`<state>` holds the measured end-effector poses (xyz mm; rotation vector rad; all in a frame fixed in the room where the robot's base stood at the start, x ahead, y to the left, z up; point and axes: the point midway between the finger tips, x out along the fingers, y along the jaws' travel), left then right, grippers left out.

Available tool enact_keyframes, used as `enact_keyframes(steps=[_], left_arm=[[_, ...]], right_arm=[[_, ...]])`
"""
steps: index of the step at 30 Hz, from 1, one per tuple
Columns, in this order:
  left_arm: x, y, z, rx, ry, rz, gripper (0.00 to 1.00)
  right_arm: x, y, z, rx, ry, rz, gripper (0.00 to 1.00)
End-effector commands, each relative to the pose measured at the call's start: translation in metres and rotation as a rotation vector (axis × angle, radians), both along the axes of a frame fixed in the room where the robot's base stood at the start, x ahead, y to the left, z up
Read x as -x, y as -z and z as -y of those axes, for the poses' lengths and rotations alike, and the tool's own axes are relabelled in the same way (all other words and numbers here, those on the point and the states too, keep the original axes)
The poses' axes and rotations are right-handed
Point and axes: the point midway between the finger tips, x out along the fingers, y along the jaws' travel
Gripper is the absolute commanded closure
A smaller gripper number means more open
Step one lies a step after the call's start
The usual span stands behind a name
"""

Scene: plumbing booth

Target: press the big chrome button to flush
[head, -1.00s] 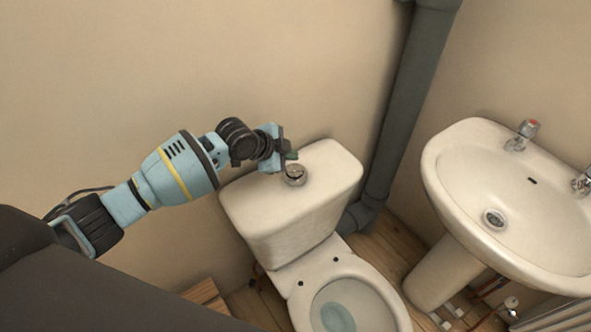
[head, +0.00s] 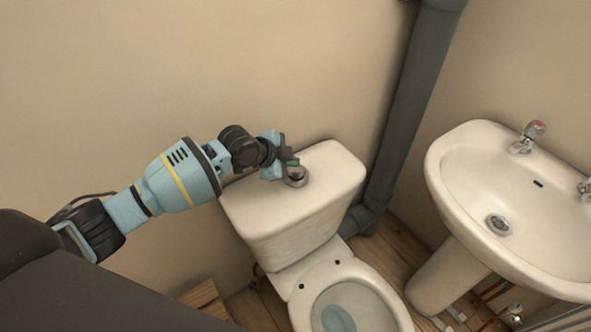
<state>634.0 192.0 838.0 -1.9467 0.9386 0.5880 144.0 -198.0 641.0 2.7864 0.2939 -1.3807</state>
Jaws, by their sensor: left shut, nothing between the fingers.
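The round chrome button (head: 297,179) sits on top of the white cistern lid (head: 333,172), near its middle. My left gripper (head: 292,163) is shut and empty. Its fingertips are right at the button in the picture and cover its upper part. I cannot tell whether they touch it. The toilet bowl (head: 350,300) is below the cistern, with water in it. My right gripper is not in view.
A grey soil pipe (head: 414,100) runs down the corner just right of the cistern. A white basin (head: 500,180) on a pedestal, with chrome taps (head: 529,136), stands at the right. The wall (head: 180,70) behind the cistern is bare.

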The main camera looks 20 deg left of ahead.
Motion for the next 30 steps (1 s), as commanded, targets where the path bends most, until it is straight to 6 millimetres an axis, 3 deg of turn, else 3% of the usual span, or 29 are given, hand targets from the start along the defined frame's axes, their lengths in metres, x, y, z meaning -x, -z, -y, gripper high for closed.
enact_keyframes(steps=[30], left_arm=[[0.0001,0.0001,0.0,0.0,0.0,0.0,1.0]], right_arm=[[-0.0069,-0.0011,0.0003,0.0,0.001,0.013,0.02]])
